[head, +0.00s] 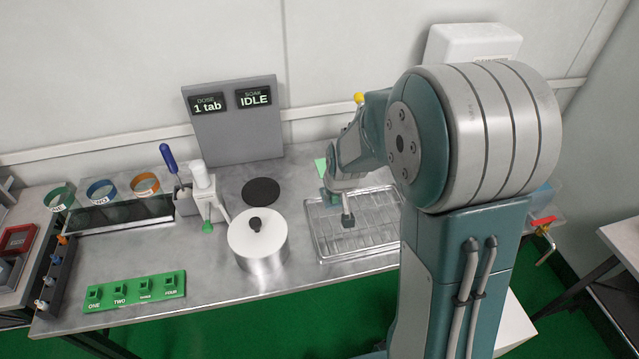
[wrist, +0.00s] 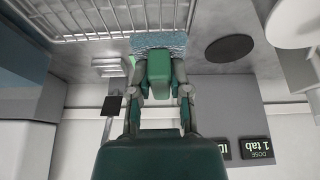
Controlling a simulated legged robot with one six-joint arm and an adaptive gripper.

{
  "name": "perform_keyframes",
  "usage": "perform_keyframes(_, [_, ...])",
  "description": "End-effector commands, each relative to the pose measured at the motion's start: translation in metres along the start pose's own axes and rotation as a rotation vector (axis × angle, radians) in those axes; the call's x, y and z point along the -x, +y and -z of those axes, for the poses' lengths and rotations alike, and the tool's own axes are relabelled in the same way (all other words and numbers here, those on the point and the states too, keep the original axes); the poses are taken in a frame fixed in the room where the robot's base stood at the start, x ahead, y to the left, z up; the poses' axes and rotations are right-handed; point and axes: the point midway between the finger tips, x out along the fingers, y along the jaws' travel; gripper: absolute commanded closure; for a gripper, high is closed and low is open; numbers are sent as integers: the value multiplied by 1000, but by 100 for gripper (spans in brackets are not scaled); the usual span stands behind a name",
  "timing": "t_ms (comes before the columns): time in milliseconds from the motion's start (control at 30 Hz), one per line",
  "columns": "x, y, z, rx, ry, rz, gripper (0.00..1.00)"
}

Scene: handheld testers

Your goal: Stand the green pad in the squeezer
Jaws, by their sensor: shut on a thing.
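My gripper (wrist: 162,92) points down over the wire rack and is shut on the green pad (wrist: 158,68), a green block between its fingers in the wrist view. A textured blue-green slab (wrist: 160,43) shows at the block's far end; I cannot tell whether it is part of the pad. In the head view my gripper (head: 338,190) is partly hidden by my arm. I cannot be sure which device is the squeezer. A pale slotted piece (wrist: 110,66) lies beside the gripper in the wrist view. A white lever device (head: 204,187) stands left of the rack.
The wire rack (head: 320,245) lies below the gripper. A lidded metal pot (head: 258,252) and a black disc (head: 261,191) are left of it. A grey display panel (head: 235,135) stands behind. A green labelled strip (head: 134,291) lies front left; bare counter separates it from the pot.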

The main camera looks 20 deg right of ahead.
Motion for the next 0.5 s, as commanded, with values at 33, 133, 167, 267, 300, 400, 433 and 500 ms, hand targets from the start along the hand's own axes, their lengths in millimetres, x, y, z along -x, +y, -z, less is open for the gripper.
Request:
perform_keyframes(33, [4, 2, -1, -2, 0, 1, 100])
perform_keyframes(133, [4, 4, 1, -2, -1, 3, 100])
perform_keyframes(167, [2, 5, 4, -2, -2, 4, 100])
perform_keyframes(267, [-12, 3, 16, -2, -4, 4, 100])
perform_keyframes(300, [-19, 2, 22, -1, -4, 4, 100])
perform_keyframes(400, [-35, -2, 36, 1, -3, 2, 100])
perform_keyframes(433, [-40, -3, 41, 2, -3, 1, 100])
perform_keyframes(500, [-51, -5, 52, 1, -2, 0, 100])
